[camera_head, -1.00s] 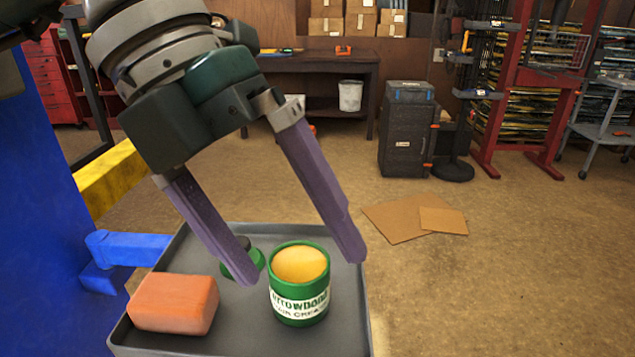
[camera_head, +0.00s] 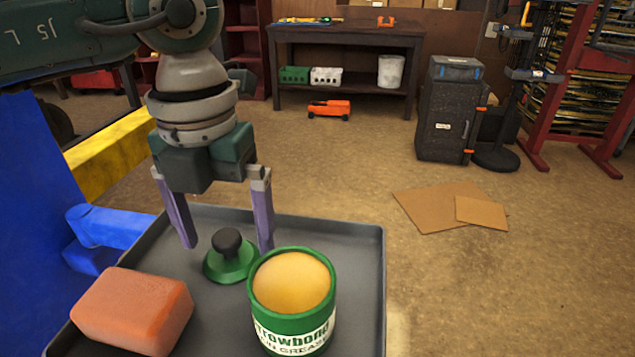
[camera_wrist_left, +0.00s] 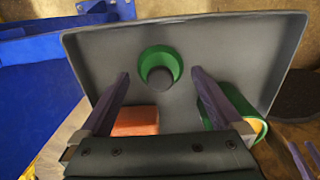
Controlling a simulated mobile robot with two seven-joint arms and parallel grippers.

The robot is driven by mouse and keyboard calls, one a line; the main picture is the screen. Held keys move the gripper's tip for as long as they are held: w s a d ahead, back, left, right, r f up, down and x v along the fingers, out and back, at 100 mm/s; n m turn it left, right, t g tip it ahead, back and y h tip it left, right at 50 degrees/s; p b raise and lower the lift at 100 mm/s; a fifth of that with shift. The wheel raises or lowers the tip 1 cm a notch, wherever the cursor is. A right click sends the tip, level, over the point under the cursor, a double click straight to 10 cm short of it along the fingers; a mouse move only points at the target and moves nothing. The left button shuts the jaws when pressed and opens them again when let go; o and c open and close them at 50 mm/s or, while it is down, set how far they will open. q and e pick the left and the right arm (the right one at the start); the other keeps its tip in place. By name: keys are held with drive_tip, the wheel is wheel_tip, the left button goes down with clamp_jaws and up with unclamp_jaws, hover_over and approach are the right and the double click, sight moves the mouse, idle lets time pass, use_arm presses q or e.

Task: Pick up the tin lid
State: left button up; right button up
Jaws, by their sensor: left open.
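The tin lid (camera_head: 232,266) is a green disc with a dark round knob. It lies on the grey tray (camera_head: 345,232), behind and left of the open green tin (camera_head: 292,322) of yellowish grease. My left gripper (camera_head: 229,247) is open and empty, pointing down, with its purple fingers to either side of the knob. In the left wrist view the lid (camera_wrist_left: 148,58) shows between and slightly beyond the fingertips (camera_wrist_left: 160,73). I cannot tell how high the tips are above the tray. Two purple strips (camera_wrist_left: 304,158) at that view's lower right look like my right gripper's fingers.
An orange-red block (camera_head: 135,312) lies on the tray at front left. A blue post with a bracket (camera_head: 105,232) stands close to the tray's left side. The tray's back right is bare. Flat cardboard (camera_head: 440,208) lies on the floor at right.

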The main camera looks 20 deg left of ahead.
use_arm(q)
drive_tip(key=shift+f, duration=0.55)
drive_tip(key=c, duration=1.3)
drive_tip(key=shift+r, duration=0.1)
